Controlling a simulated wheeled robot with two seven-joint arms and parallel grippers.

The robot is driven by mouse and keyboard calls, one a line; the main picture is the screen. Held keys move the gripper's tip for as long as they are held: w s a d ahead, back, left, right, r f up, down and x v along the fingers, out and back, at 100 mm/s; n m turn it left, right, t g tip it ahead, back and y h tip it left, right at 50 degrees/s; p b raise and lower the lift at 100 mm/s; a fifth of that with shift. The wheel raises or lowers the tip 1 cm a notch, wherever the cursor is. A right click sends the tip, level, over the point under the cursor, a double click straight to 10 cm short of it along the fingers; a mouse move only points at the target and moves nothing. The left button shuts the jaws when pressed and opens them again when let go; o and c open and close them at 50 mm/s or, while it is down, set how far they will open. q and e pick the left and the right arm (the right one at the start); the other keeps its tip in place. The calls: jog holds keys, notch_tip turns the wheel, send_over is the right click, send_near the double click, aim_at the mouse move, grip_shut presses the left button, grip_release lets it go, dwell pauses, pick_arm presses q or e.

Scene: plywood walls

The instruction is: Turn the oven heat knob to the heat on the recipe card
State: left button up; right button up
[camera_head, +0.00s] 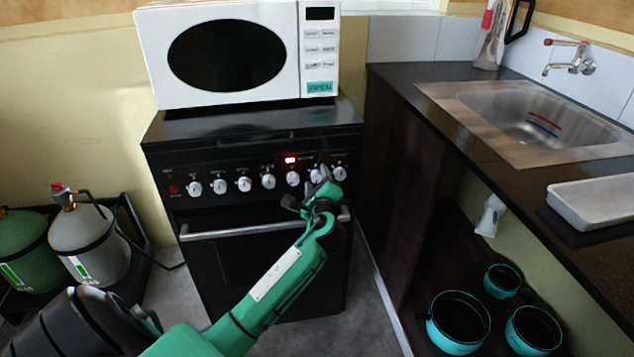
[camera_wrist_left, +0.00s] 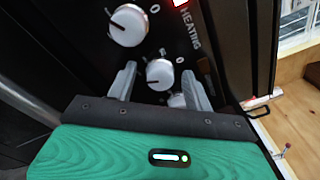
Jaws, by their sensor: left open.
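The black oven (camera_head: 255,250) has a row of white knobs under a small lit red display (camera_head: 291,160). My left gripper (camera_head: 322,187) is at the right part of this row, open, in front of the knob just right of the display. In the left wrist view, that knob (camera_wrist_left: 160,73) shows between the two grey fingers of my left gripper (camera_wrist_left: 158,76), with a gap on each side. A "0" is printed beside it. A larger-looking neighbouring knob (camera_wrist_left: 128,25) has a dark pointer line. No recipe card can be made out. My right gripper is out of view.
A white microwave (camera_head: 225,55) stands on the oven. The oven's handle bar (camera_head: 240,230) runs below the knobs, close to my left wrist. A counter with a sink (camera_head: 535,115) is at right, pots (camera_head: 458,322) under it. Gas cylinders (camera_head: 90,245) stand at left.

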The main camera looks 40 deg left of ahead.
pick_arm(q)
jog(key=c, duration=1)
jog(key=shift+n, duration=0.7)
jog(key=o, duration=1)
jog(key=p+v, duration=0.1)
jog(key=v, duration=1.3)
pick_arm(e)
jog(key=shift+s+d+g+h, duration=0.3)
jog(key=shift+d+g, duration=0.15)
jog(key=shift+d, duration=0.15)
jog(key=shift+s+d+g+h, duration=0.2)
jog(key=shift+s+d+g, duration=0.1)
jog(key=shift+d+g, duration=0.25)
